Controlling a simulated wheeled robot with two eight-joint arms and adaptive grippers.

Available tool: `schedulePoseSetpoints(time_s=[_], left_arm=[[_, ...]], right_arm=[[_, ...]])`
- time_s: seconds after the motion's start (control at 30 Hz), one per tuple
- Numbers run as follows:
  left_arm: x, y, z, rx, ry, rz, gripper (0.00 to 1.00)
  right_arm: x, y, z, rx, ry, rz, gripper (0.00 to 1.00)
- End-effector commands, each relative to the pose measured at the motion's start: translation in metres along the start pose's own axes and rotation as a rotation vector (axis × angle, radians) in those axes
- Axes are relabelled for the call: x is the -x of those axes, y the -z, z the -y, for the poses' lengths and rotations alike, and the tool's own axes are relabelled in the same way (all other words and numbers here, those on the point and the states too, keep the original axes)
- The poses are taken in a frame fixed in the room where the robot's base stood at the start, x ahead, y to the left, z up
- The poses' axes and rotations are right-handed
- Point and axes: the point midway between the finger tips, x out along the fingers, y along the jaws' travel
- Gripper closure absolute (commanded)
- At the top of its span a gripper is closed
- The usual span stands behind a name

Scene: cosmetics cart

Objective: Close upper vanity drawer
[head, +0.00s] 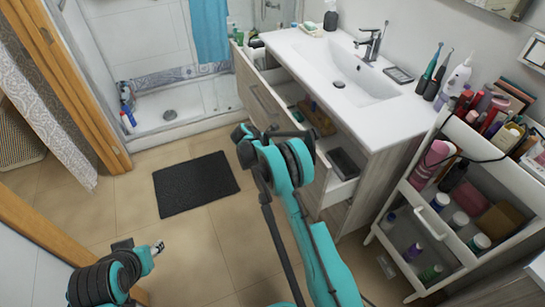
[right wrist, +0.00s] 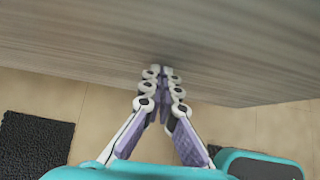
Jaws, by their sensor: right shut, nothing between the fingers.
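The vanity (head: 395,130) has a white sink top and wood-grain fronts. Its upper drawer (head: 262,103) is pulled out; its front stands away from the cabinet, and items show inside. My right arm covers part of the drawer front in the head view. In the right wrist view, my right gripper (right wrist: 163,72) is shut and empty, its fingertips at the wood-grain panel (right wrist: 80,40); contact is hard to confirm. My left gripper (head: 157,247) is low at the left, far from the drawer, too small to tell its opening.
A white cart (head: 440,230) with bottles and cosmetics stands right of the vanity. A dark mat (head: 196,184) lies on the tiled floor, also in the right wrist view (right wrist: 35,145). A shower (head: 190,105) is behind. The floor around the mat is clear.

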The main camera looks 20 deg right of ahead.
Motion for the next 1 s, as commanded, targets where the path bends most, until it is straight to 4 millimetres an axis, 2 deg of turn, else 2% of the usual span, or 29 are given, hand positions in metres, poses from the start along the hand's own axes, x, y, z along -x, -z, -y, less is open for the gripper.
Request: schedulePoseSetpoints(time_s=[0.6,1.0], left_arm=[[-0.002,-0.001,0.0,0.0,0.0,0.0,0.6],[-0.002,-0.002,0.0,0.0,0.0,0.0,0.6]], right_arm=[[-0.084,-0.084,0.001,-0.002,0.002,0.0,1.0],[-0.12,-0.12,0.0,0.0,0.0,0.0,1.0]])
